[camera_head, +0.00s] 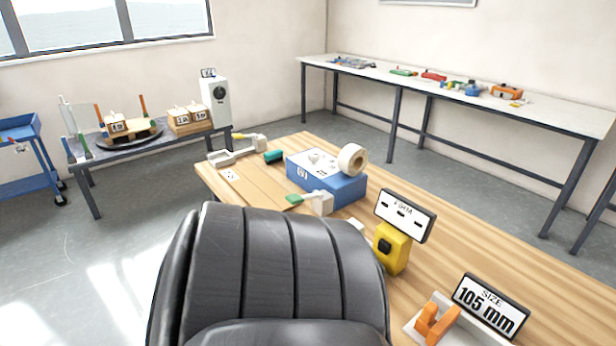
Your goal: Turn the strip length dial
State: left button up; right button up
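A display reading "SIZE 105 mm" (490,306) stands at the near right of the wooden table (470,250). In front of it, an orange knob-like part (437,322) sits on a white base that is cut off by the lower edge. I cannot tell for certain which part is the strip length dial. Neither of my grippers is in view.
A black padded chair back (270,265) fills the lower middle and hides the table's near edge. A blue box (340,188) with a white roll (352,159) stands on the table. A side table with a white dial box (215,101) is at left, a long bench (400,79) behind.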

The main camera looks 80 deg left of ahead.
aim_at(314, 157)
jog(key=k+u, duration=0.15)
jog(key=u, duration=1.45)
